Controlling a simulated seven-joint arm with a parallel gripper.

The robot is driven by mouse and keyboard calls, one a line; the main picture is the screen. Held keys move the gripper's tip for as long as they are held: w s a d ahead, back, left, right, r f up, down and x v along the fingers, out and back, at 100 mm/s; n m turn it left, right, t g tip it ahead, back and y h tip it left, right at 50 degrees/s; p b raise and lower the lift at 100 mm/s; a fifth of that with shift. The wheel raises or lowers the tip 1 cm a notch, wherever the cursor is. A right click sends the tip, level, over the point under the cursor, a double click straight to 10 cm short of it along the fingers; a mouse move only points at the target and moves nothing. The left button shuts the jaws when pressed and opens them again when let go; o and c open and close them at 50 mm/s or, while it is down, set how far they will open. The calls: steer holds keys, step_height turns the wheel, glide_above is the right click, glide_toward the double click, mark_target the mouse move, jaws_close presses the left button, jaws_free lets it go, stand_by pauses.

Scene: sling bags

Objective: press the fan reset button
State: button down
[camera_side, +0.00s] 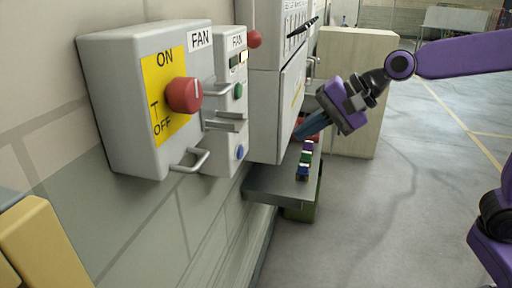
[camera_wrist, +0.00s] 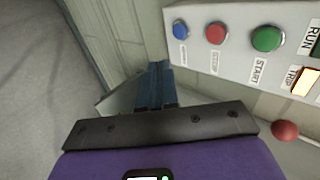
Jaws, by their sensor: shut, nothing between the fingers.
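The fan panel (camera_side: 224,120) is the narrow grey box marked FAN beside the larger isolator. In the side view its blue button (camera_side: 239,152) is at the bottom, below a green button (camera_side: 238,90). The wrist view appears to show this panel sideways, with a blue button (camera_wrist: 180,31), a red button (camera_wrist: 216,33) and a green START button (camera_wrist: 266,39). The blue button's label is too small to read. My gripper (camera_side: 299,134) is shut and empty, right of the panel. In the wrist view its blue fingertips (camera_wrist: 157,66) are apart from the blue button, below and left of it.
The TRIP lamp (camera_wrist: 306,82) is lit. A large FAN isolator (camera_side: 125,100) with a red knob stands at left. Grey handles stick out between the boxes. A tall grey cabinet (camera_side: 275,115) and a low shelf (camera_side: 270,188) with small coloured items are near my gripper. Open floor lies right.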

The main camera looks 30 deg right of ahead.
mark_target(241, 153)
steer(key=w+a+r+x, duration=0.1)
steer(key=r+x, duration=0.1)
steer(key=x, duration=0.9)
steer(key=shift+w+a+f, duration=0.2)
steer(key=shift+w+a, duration=0.1)
steer(key=shift+w, duration=0.05)
